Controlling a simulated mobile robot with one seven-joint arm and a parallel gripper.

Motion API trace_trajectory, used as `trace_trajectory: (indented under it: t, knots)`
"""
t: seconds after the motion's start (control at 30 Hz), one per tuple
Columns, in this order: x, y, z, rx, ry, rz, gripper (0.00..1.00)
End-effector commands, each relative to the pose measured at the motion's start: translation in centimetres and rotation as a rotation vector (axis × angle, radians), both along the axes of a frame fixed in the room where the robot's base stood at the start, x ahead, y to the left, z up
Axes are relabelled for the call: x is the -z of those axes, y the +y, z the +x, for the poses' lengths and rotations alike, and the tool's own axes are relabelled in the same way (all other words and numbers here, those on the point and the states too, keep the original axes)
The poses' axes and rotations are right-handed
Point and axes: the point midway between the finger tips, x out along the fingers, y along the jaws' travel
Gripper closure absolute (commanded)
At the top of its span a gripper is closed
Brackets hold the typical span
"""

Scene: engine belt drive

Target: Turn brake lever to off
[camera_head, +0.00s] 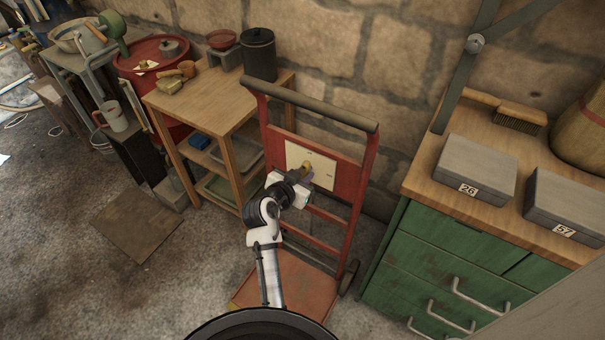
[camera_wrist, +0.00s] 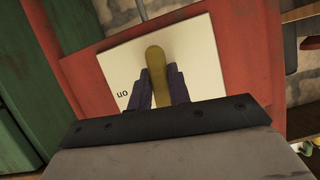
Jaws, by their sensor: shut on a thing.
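The brake lever (camera_wrist: 156,64) is a yellow-brown handle with a rounded end, set on a cream plate (camera_wrist: 204,62) in the wrist view. The word "on" shows upside down on the plate, to the left of the lever; no "off" marking shows. My gripper (camera_wrist: 159,90) has one dark finger on each side of the lever and is shut on it. In the head view my gripper (camera_head: 303,176) reaches the cream plate (camera_head: 322,162) on a red hand truck (camera_head: 346,183). A small yellowish part of the lever (camera_head: 308,164) shows there; its base is hidden.
A wooden shelf table (camera_head: 215,100) stands left of the hand truck. A green drawer cabinet (camera_head: 430,265) with grey boxes (camera_head: 476,168) stands to the right. A stone wall (camera_head: 330,50) is behind. Some bare floor (camera_head: 190,275) lies at the front left.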

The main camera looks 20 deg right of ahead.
Motion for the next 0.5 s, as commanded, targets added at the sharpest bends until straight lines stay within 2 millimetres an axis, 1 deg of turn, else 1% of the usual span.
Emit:
trace_trajectory:
  t: [0.2,0.5]
  knots:
    - [-0.18,-0.06,0.02,0.000,0.065,-0.055,1.00]
    - [-0.18,-0.08,0.00,0.000,0.095,-0.079,1.00]
